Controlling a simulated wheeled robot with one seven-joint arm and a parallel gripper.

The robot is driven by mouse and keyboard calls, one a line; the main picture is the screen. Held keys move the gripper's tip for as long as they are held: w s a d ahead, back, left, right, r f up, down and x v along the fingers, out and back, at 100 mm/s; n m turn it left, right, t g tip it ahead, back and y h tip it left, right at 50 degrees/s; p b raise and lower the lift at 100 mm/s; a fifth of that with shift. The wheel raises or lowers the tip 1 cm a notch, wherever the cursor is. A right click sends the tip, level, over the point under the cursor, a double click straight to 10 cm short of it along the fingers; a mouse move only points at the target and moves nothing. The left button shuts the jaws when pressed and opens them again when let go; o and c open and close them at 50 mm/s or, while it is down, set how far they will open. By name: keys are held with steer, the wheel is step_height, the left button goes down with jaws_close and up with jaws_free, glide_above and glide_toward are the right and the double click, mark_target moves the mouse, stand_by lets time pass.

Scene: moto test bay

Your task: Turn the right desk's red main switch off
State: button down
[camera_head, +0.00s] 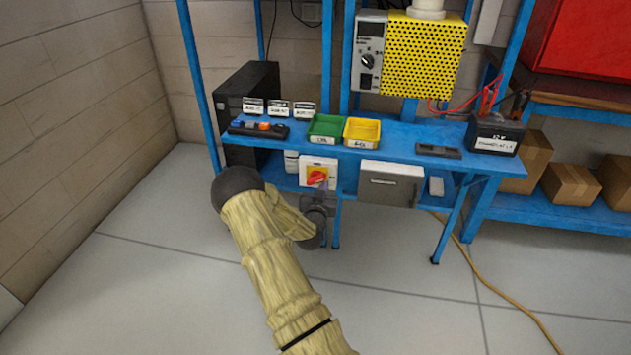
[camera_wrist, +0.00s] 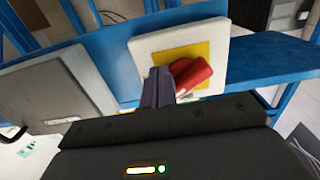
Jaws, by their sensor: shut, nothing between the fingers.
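The red main switch (camera_head: 317,177) is a red rotary knob on a yellow square on a white box, at the front edge of the blue desk. In the wrist view the red knob (camera_wrist: 190,76) sits on its yellow and white plate (camera_wrist: 220,45) and looks tilted. My gripper (camera_head: 320,203) is just below the switch box in the head view. In the wrist view its shut fingers (camera_wrist: 156,86) are close beside the knob's left side, with nothing between them. I cannot tell whether they touch the knob.
The blue desk (camera_head: 400,140) holds a green bin (camera_head: 325,128), a yellow bin (camera_head: 362,132) and a black battery box (camera_head: 494,134). A grey drawer unit (camera_head: 391,184) hangs right of the switch. A yellow cable (camera_head: 500,297) lies on the floor. Open floor surrounds my arm.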

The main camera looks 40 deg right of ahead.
mark_target(323, 179)
steer(key=shift+d+r, duration=0.25)
steer(key=shift+r, duration=0.25)
steer(key=shift+d+r, duration=0.2)
steer(key=shift+r, duration=0.3)
steer(key=shift+w+d+f, duration=0.1)
steer(key=shift+d, duration=0.05)
steer(key=shift+a+f, duration=0.15)
steer(key=shift+a, duration=0.1)
steer(key=shift+w+a+r+p, duration=0.1)
steer(key=shift+w+r+p, duration=0.05)
steer(key=shift+r, duration=0.25)
steer(key=shift+w+a+r+p, duration=0.1)
steer(key=shift+r+p, duration=0.05)
steer(key=shift+r, duration=0.25)
stand_by(0.9)
steer(key=shift+f, duration=0.15)
steer(key=shift+s+f+b, duration=0.15)
steer(key=shift+f+b, duration=0.4)
steer(key=shift+b, duration=0.05)
steer(key=shift+s, duration=0.1)
